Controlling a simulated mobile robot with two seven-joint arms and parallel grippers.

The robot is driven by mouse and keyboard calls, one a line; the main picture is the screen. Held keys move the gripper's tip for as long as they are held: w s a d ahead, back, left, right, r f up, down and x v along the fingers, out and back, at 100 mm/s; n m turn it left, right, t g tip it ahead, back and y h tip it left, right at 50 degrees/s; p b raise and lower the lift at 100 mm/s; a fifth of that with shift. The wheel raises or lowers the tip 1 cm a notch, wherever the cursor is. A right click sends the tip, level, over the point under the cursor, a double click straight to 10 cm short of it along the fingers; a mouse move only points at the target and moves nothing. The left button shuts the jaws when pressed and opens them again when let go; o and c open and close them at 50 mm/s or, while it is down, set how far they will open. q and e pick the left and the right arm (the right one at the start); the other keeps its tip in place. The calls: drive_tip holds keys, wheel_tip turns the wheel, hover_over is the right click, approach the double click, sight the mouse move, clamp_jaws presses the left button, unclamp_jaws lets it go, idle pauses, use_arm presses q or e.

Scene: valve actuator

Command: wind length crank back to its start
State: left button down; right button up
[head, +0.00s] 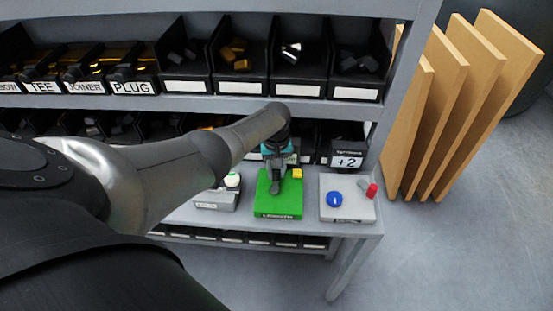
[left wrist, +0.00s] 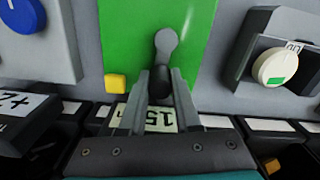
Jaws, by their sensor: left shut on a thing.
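The green crank unit (head: 280,208) stands on the grey shelf top. It also fills the upper middle of the left wrist view (left wrist: 120,30). Its grey crank arm (left wrist: 166,45) carries a dark handle (left wrist: 160,80). My left gripper (head: 274,183) reaches down over the green unit. In the left wrist view, the fingers of this gripper (left wrist: 160,97) are shut on the dark handle, one on each side. A pale display (left wrist: 160,120) behind the fingers shows upside-down figures that look like 15 and more, partly hidden. My right gripper is not in view.
A grey box with a blue button (head: 334,199) and a red part (head: 372,190) stands to the right. A unit with a white knob (head: 232,180) stands to the left. A yellow block (head: 297,174) sits at the green unit's corner. Bins (head: 185,87) line the shelves; boards (head: 455,90) lean at right.

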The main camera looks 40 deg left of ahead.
use_arm(q)
drive_tip(key=c, duration=0.6)
unclamp_jaws()
wheel_tip(320, 180, up, 5)
drive_tip(key=p, duration=0.2)
drive_tip(key=shift+r+p, duration=0.2)
drive_tip(key=shift+p, duration=0.2)
wheel_tip(320, 180, up, 10)
drive_tip(key=shift+f+p, duration=0.1)
drive_tip(key=shift+p, duration=0.75)
